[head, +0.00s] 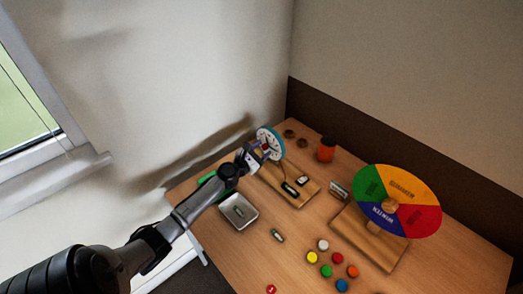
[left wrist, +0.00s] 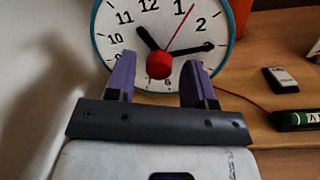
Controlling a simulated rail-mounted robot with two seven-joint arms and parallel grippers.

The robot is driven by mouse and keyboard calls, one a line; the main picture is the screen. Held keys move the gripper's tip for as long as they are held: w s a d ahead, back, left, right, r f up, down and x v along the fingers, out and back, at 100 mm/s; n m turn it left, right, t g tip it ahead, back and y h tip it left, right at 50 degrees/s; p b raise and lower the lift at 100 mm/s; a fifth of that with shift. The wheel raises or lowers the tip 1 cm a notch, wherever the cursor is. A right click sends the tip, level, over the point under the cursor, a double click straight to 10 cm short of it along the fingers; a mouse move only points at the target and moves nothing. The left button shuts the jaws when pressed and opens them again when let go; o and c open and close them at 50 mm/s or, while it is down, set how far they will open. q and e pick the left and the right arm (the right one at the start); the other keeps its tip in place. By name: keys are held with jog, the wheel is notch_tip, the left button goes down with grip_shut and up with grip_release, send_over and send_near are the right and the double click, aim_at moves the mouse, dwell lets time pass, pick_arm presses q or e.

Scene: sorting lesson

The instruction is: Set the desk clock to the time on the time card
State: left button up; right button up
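The desk clock (head: 271,142) has a white face and blue rim and stands at the back left of the table. In the left wrist view the clock (left wrist: 118,35) shows a short black hand towards 10 to 11, a long black hand near 3 and a thin red hand near 1. A red knob (left wrist: 159,64) sits at its centre. My left gripper (head: 262,152) is in front of the face; its purple fingers (left wrist: 158,80) are apart, either side of the knob. Contact with the knob cannot be told. I cannot identify the time card. My right gripper is out of view.
A dark green labelled piece (head: 290,188) and a small white-topped piece (head: 302,180) lie near the clock. A grey tray (head: 251,222), an orange-red container (head: 326,150), a coloured season wheel (head: 414,187) and several coloured discs (head: 326,271) share the table.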

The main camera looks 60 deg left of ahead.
pick_arm(q)
jog(key=shift+s+d, duration=0.1)
jog(key=shift+s, duration=0.35)
jog(key=s, duration=0.3)
jog(key=s+d+p, duration=0.1)
jog(key=s, duration=0.3)
jog(key=s+d, duration=0.1)
jog(key=s, duration=0.3)
jog(key=shift+s+d+f, duration=0.1)
jog(key=shift+s+f, duration=0.05)
jog(key=shift+f, duration=0.15)
jog(key=shift+s+d, duration=0.15)
jog(key=shift+s, duration=0.55)
